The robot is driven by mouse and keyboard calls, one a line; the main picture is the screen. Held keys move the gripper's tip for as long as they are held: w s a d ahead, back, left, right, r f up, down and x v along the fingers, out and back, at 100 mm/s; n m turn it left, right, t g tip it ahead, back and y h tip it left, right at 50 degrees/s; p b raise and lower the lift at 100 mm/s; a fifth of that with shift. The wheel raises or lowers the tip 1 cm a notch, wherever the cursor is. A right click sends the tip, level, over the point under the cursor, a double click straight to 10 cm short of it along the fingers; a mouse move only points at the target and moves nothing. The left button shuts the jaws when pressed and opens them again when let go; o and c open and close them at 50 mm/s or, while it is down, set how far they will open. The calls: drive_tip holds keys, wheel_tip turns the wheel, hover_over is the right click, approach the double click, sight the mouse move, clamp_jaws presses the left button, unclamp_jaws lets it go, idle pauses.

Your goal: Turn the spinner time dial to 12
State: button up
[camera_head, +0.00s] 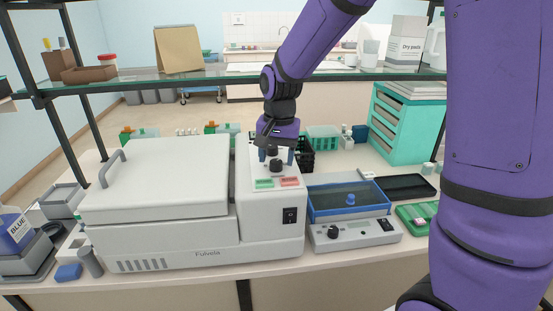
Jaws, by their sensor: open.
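The spinner (160,185) is a white boxy machine with a closed lid, labelled "Fulvela". Its control panel (285,200) on the right has two black dials, one behind the other. The front dial (276,166) shows clearly; the rear dial (272,151) is partly covered by my gripper. I cannot read the dial markings or tell which one is the time dial. My gripper (277,157) points down over the panel, open, with one finger left and one right of the dials. Whether the fingers touch a dial cannot be told.
A green button (264,183), a red button (289,181) and a black switch (290,215) sit on the spinner's panel. A blue-lidded device (350,215) with a knob stands to the right. A glass shelf (220,76) crosses behind my arm. A dark rack (306,152) stands behind.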

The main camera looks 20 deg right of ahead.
sight(280, 162)
wheel_tip(280, 162, up, 10)
drive_tip(key=shift+s+d+f, duration=0.15)
drive_tip(key=shift+d, duration=0.05)
idle(0.5)
drive_tip(key=s+d+r+n+t, duration=0.2)
drive_tip(key=s+d+n, duration=0.1)
drive_tip(key=s, duration=0.9)
drive_tip(key=s+d+r+n+t, duration=0.3)
drive_tip(key=s, duration=0.9)
drive_tip(key=shift+s+d+h, duration=0.15)
drive_tip(key=shift+s+h, duration=0.1)
drive_tip(key=shift+h, duration=0.05)
drive_tip(key=shift+r, duration=0.15)
idle(0.5)
